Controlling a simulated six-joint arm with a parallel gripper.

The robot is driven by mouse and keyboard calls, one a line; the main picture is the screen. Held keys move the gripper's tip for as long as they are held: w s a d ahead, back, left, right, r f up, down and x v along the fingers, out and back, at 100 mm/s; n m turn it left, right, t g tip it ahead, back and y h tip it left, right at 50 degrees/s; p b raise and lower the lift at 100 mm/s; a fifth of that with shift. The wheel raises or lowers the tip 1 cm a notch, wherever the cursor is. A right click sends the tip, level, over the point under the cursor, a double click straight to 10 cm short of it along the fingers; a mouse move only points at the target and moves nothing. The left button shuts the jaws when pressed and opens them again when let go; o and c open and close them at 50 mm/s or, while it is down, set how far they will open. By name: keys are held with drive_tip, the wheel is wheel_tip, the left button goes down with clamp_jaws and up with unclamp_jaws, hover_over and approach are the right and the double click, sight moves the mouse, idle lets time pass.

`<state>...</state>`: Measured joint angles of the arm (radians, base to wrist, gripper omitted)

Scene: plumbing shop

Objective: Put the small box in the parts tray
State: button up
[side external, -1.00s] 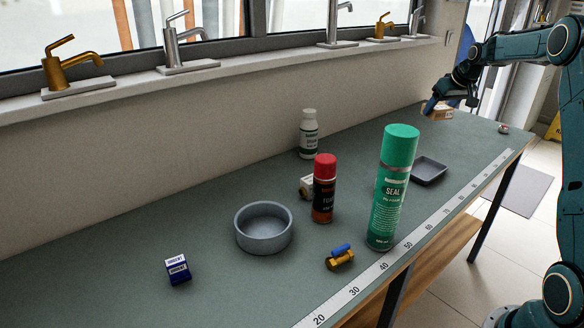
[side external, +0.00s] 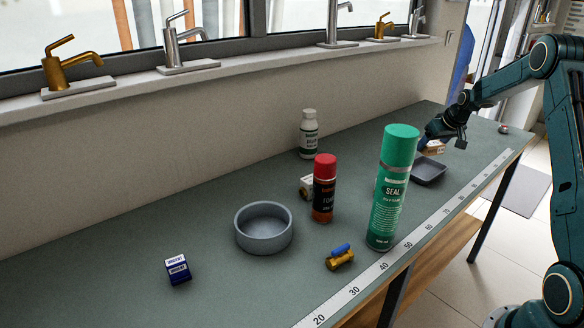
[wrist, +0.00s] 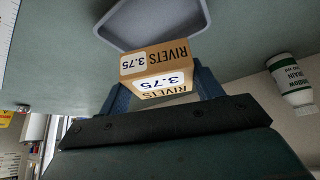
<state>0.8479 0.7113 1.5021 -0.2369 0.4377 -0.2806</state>
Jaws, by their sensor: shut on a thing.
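A small brown cardboard box (wrist: 158,60) with white labels reading RIVETS 3.75 is between the two fingers of my gripper (wrist: 162,90) in the wrist view. My gripper (side external: 427,142) is shut on it. In the side view the box (side external: 435,147) is partly hidden by my wrist, just behind the tray. The parts tray (side external: 430,179) is a shallow dark grey square on the bench's right half. It also shows in the wrist view (wrist: 107,33), beyond the box. The visible part of its floor looks empty.
A tall green sealant can (side external: 388,205), a red-capped black can (side external: 323,195) and a white bottle (side external: 309,135) stand left of the tray. A grey round bowl (side external: 263,243), a brass valve (side external: 340,260) and a blue-white box (side external: 178,270) are farther left.

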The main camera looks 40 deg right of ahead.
sight(421, 171)
drive_tip(key=shift+f, duration=4.05)
drive_tip(key=shift+f, duration=0.1)
drive_tip(key=o, duration=1)
drive_tip(key=shift+o, duration=0.2)
drive_tip(key=shift+s+r, duration=0.1)
drive_tip(key=shift+r, duration=0.25)
drive_tip(key=v, duration=1.1)
drive_tip(key=shift+r, duration=0.25)
drive_tip(key=shift+a, duration=0.1)
